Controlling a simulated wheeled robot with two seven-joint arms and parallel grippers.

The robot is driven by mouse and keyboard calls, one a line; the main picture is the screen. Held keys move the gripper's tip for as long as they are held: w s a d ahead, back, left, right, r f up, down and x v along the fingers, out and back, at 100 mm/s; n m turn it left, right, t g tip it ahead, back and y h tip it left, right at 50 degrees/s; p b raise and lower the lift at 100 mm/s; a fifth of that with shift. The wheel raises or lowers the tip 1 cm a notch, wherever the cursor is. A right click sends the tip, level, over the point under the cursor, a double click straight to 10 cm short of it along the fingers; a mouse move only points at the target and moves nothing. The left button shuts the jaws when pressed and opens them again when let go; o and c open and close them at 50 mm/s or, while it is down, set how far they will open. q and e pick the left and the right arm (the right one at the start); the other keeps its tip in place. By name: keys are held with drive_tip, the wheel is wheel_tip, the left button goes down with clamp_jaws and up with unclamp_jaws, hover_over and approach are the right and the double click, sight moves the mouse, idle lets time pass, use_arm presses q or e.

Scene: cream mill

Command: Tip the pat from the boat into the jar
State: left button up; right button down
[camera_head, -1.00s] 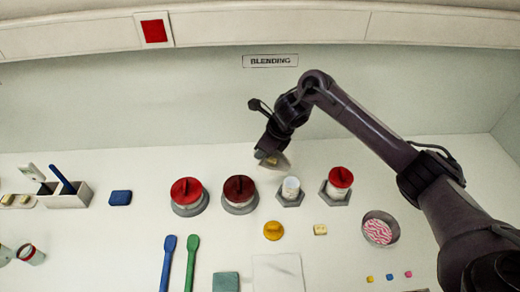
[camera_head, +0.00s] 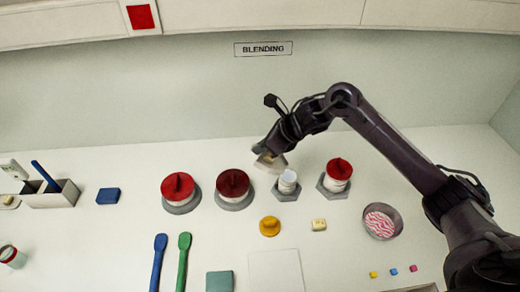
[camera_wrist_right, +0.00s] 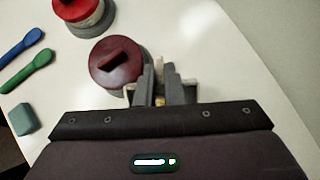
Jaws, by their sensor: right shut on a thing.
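My right gripper (camera_head: 266,152) is shut on the small pale boat (camera_head: 270,164), which it holds in the air just behind and left of the open white jar (camera_head: 288,183). The boat looks tilted, with its near end close to the jar's rim. I cannot tell whether the pat is in the boat. The jar stands upright on a grey hexagonal base. In the right wrist view, the gripper fingers (camera_wrist_right: 160,86) hide most of the boat (camera_wrist_right: 189,88), and the jar cannot be made out. My left gripper is not in view.
Two red-lidded jars (camera_head: 178,188) (camera_head: 233,185) stand left of the jar, and another (camera_head: 338,171) stands right. A yellow lid (camera_head: 269,227) and a pale yellow block (camera_head: 319,224) lie in front. A bowl (camera_head: 381,221) sits at right; blue and green spatulas (camera_head: 158,262) (camera_head: 184,262) lie front left.

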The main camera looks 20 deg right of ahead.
drive_tip(key=shift+s+d+r+t+y+b, duration=0.45)
drive_tip(key=shift+t+y+b, duration=0.4)
drive_tip(key=shift+b, duration=0.8)
drive_tip(key=shift+s+d+r+t+y+b, duration=0.4)
drive_tip(key=shift+s+d+t+y+b, duration=0.35)
drive_tip(key=shift+b, duration=3.25)
drive_tip(key=shift+s+d+r+t+y+b, duration=0.3)
drive_tip(key=shift+s+d+t+y+b, duration=0.35)
drive_tip(key=shift+b, duration=2.85)
drive_tip(key=shift+r+t+y+b, duration=0.1)
drive_tip(key=shift+t+y+b, duration=0.3)
drive_tip(key=shift+b, duration=1.2)
drive_tip(key=shift+s+d+r+y+b, duration=0.15)
drive_tip(key=shift+y+b, duration=0.1)
drive_tip(key=shift+b, duration=0.2)
drive_tip(key=shift+t, duration=0.25)
drive_tip(key=shift+r+p, duration=0.55)
drive_tip(key=shift+r, duration=0.95)
